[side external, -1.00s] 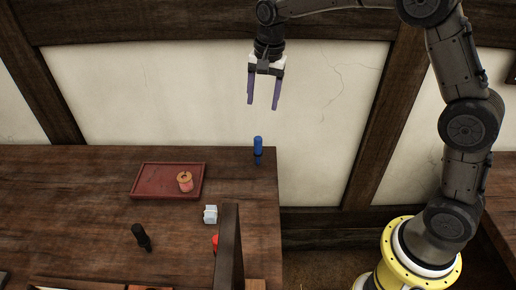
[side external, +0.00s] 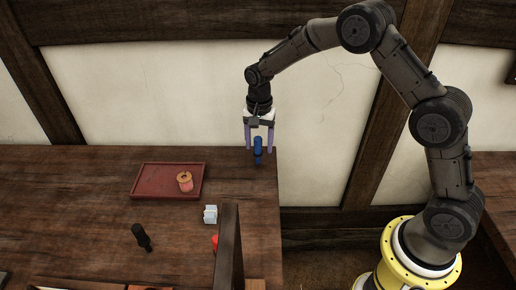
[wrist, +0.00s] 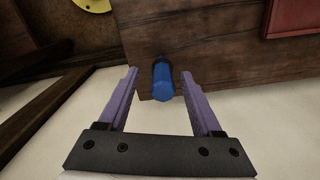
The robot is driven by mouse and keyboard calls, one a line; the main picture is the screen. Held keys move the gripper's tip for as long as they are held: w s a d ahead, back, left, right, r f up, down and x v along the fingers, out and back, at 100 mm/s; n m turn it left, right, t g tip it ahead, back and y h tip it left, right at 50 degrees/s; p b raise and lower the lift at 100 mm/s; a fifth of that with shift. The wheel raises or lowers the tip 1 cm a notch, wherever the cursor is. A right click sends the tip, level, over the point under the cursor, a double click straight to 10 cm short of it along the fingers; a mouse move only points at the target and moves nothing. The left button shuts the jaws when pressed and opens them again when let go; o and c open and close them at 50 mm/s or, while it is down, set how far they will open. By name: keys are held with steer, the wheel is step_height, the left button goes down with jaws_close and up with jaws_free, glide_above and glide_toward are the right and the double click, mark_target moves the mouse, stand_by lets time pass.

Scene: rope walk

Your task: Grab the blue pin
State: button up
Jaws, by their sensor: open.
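The blue pin (side external: 258,150) stands upright near the back right corner of the wooden table. My gripper (side external: 259,150) has come down over it, with one purple finger on each side of the pin in the side view. In the wrist view the blue pin (wrist: 163,80) shows between the two open fingers (wrist: 159,74), nearer the tips, with a gap on both sides. The jaws are open and hold nothing.
A red tray (side external: 150,190) with a pink spool (side external: 185,181) lies left of the pin. A white block (side external: 210,214), a black pin (side external: 141,236) and a partly hidden red object (side external: 215,242) are nearer the front. A dark wooden post (side external: 229,250) rises at the front right.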

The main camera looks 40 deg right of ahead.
mark_target(258, 155)
step_height(258, 155, down, 5)
steer(key=shift+w+a+r, duration=0.1)
jaws_close()
stand_by(0.4)
